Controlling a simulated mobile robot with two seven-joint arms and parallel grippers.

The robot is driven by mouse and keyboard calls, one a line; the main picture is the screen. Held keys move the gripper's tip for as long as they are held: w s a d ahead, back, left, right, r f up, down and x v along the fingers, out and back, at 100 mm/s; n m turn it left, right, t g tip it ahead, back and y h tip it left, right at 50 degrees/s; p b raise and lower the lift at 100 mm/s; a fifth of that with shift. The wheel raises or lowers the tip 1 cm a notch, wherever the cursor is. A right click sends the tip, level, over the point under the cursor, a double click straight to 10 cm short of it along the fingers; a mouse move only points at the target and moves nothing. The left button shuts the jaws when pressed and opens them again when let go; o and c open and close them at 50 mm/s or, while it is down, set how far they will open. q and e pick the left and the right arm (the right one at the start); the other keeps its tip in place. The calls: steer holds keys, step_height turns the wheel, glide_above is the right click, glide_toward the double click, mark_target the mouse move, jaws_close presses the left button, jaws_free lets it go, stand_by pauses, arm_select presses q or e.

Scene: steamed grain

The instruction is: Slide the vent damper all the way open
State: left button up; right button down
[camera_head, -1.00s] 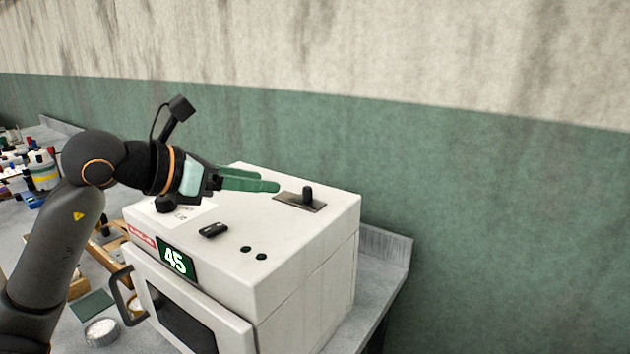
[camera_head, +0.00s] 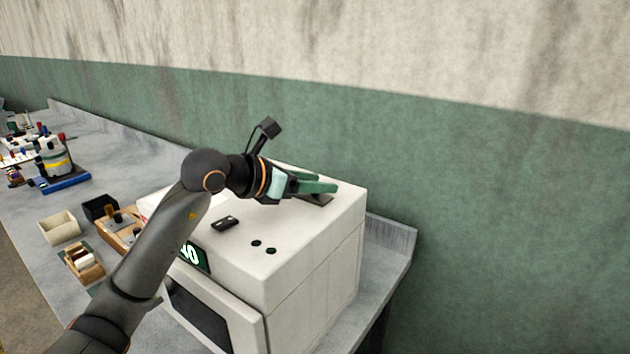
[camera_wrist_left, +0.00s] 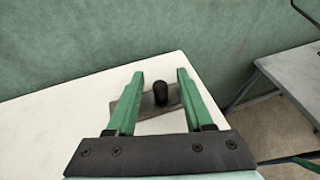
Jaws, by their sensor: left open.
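The vent damper is a short black knob on a grey metal plate on top of a white oven (camera_head: 290,250). No firm contact with the knob can be made out. In the head view the fingers hide the knob, and only part of the plate (camera_head: 318,200) shows.
The oven top also has a black handle-like piece (camera_head: 225,223) and two black buttons (camera_head: 263,247). A green display (camera_head: 195,256) is partly hidden by my arm. Wooden trays (camera_head: 120,230), a beige bin (camera_head: 58,226) and a blue rack (camera_head: 65,182) stand left. A green wall rises behind.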

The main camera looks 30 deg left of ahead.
arm_select(q)
jaws_close()
stand_by(1.3)
